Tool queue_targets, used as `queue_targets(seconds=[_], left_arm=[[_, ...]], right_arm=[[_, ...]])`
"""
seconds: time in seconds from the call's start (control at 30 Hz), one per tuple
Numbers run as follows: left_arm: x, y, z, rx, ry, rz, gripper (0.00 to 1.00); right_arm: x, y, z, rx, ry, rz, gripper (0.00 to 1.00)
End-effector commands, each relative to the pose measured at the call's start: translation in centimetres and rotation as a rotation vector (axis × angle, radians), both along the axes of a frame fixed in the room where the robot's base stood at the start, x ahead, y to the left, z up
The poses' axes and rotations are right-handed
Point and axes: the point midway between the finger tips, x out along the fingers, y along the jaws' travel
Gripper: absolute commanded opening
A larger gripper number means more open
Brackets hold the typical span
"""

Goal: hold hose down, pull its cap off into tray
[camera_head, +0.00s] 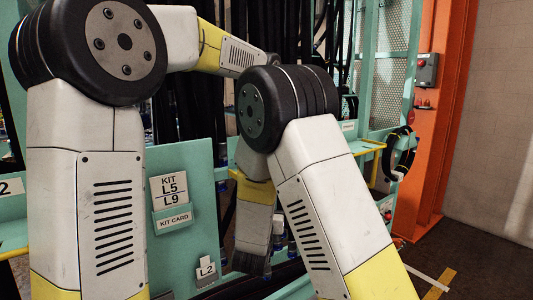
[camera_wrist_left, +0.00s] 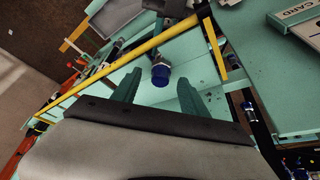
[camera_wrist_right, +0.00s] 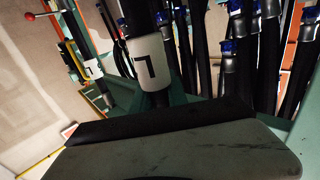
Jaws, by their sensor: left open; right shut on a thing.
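In the left wrist view my left gripper (camera_wrist_left: 158,84) is open, with one teal finger on each side of a capped hose end. The blue cap (camera_wrist_left: 161,76) sits on a silvery fitting between the fingers. I cannot tell whether a finger touches it. In the right wrist view my right gripper (camera_wrist_right: 154,92) is shut on a black hose (camera_wrist_right: 140,18) with a white label (camera_wrist_right: 151,62) bearing a dark mark. The fingertips there are mostly hidden. A teal tray (camera_wrist_left: 110,78) with a yellow rail lies behind the blue cap in the left wrist view.
Several black hoses with silvery fittings and blue caps (camera_wrist_right: 228,46) stand close beside the held hose. A teal panel carries a kit card (camera_head: 172,200). An orange post (camera_head: 440,120) stands at the right. My arms cover much of the head view.

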Motion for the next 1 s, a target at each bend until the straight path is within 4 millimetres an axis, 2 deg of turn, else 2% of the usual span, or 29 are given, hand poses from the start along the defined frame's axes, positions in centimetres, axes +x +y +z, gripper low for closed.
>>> queue_targets(seconds=[0.13, 0.17, 0.4, 1.0], left_arm=[[0.01, 0.01, 0.01, 0.0, 0.0, 0.0, 0.52], [0.0, 0.02, 0.02, 0.0, 0.0, 0.0, 0.48], [0.0, 0.02, 0.04, 0.0, 0.0, 0.0, 0.01], [0.0, 0.02, 0.06, 0.0, 0.0, 0.0, 0.0]], right_arm=[[0.0, 0.01, 0.05, 0.0, -0.001, 0.0, 0.0], [0.0, 0.01, 0.05, 0.001, -0.001, 0.0, 0.0], [0.0, 0.01, 0.05, 0.001, -0.001, 0.0, 0.0], [0.01, 0.0, 0.05, 0.001, -0.001, 0.0, 0.0]])
